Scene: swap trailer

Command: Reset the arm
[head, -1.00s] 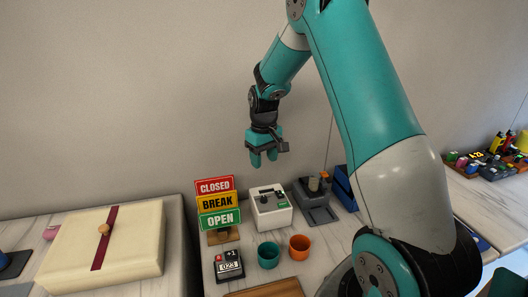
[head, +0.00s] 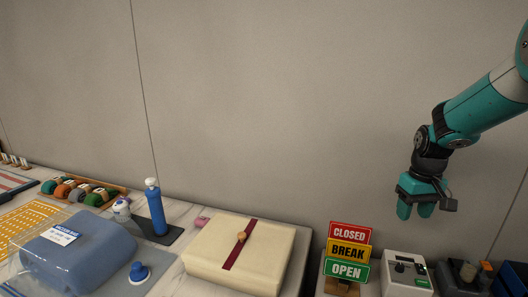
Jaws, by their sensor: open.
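My gripper (head: 416,210) hangs at the right side of the head view with its fingers pointing down. Its teal fingers are open, with nothing between them. It is in the air in front of the wall, above the counter and the white device. My teal arm reaches in from the right edge, and its lower links are out of view.
Below it are the CLOSED/BREAK/OPEN sign stack (head: 348,252) and a white device (head: 406,274). To the left are a cream box with a dark red strap (head: 206,252), a blue bottle (head: 156,208), a blue bagged bundle (head: 75,262) and a tray of colourful rolls (head: 103,185).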

